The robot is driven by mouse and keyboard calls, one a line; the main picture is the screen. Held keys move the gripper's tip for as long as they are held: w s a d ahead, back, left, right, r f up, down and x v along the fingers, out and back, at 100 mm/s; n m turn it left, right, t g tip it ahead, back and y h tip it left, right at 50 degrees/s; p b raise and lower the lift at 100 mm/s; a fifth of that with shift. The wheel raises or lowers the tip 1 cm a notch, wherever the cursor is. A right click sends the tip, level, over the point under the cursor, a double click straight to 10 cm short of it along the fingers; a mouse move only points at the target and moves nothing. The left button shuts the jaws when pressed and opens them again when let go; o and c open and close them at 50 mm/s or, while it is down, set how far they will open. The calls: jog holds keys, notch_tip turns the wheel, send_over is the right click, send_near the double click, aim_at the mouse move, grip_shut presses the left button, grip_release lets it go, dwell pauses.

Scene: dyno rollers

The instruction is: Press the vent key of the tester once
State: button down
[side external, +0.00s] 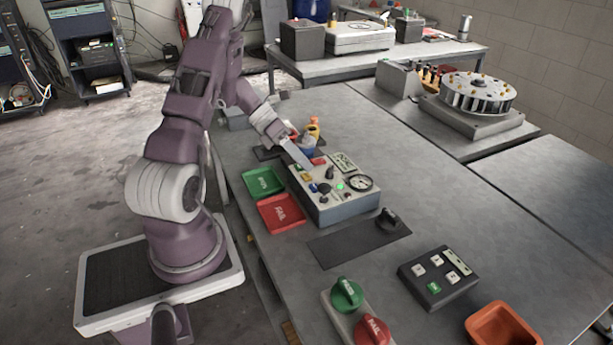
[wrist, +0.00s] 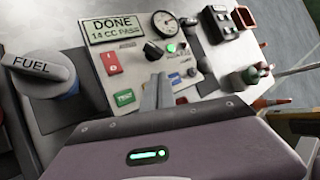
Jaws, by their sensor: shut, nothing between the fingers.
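The tester (side external: 335,207) is a grey box with a sloped panel; in the wrist view its display (wrist: 115,27) reads DONE, 14 CC PASS. The panel carries a round gauge (wrist: 166,24), a lit green lamp (wrist: 171,47), a black knob (wrist: 152,50), a red rocker switch (wrist: 113,63), a green TEST key (wrist: 124,98) and a blue key (wrist: 175,79). No vent label is readable. My gripper (wrist: 161,78) is shut and empty, its fingertips over the panel between the TEST key and the blue key. Contact cannot be told. My gripper also shows in the side view (side external: 307,165).
A green tray (side external: 263,182) and a red FAIL tray (side external: 280,213) lie left of the tester. A FUEL-labelled container (wrist: 40,68) shows at left in the wrist view. A dark mat (side external: 350,245) and button box (side external: 438,276) lie in front.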

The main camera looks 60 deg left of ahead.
aim_at(303, 175)
jog(key=shift+f, duration=0.15)
dwell(0.4)
jog(key=shift+f, duration=0.3)
jog(key=shift+f, duration=0.35)
dwell(0.5)
jog(key=shift+r, duration=0.8)
jog(key=shift+r, duration=2.5)
